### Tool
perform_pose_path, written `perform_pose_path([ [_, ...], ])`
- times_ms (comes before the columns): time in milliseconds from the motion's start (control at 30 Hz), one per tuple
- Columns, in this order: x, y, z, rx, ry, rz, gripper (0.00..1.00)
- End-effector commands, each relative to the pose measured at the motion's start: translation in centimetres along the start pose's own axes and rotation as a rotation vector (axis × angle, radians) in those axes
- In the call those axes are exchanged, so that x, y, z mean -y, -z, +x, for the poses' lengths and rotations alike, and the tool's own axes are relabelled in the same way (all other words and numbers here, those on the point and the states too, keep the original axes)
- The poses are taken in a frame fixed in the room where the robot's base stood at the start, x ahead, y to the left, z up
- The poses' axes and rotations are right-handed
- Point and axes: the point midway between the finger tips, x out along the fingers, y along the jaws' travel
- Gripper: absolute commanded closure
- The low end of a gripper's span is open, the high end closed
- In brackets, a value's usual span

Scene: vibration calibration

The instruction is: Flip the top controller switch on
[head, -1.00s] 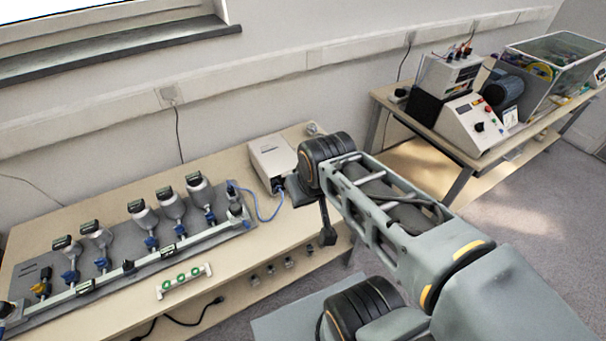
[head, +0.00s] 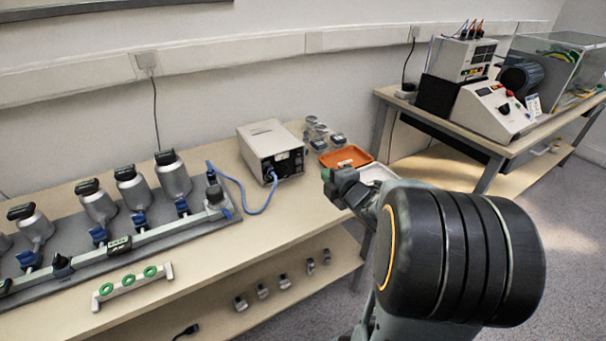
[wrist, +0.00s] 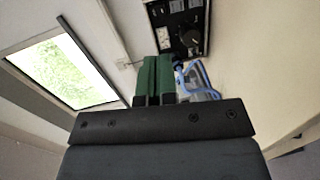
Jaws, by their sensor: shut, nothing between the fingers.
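The controller is a pale box (head: 270,148) with a black front panel, on the near table against the wall. A blue cable (head: 245,203) plugs into its lower front. In the wrist view the black panel (wrist: 183,22) shows a round knob and a light meter face beyond my fingers. The switch itself is too small to make out in either view, so its position cannot be told. My gripper (head: 335,180) is to the right and in front of the box, apart from it. In the wrist view its green fingers (wrist: 157,66) are shut and empty, pointing toward the panel.
An orange tray (head: 346,157) and small metal parts lie right of the box. A rail with several sensor bottles (head: 125,188) stands at left, a green-ringed bracket (head: 132,286) before it. A second table at right carries a sloped control box (head: 494,110).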

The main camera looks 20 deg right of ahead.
Motion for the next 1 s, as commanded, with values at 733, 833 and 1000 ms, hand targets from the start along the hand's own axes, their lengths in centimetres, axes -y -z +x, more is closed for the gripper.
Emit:
perform_pose_path([
  [733,0.9,0.2,2.2,-0.039,-0.025,-0.035,1.00],
  [833,0.9,0.3,4.0,-0.039,-0.025,-0.036,1.00],
  [1000,0.8,0.4,7.3,-0.038,-0.024,-0.035,1.00],
])
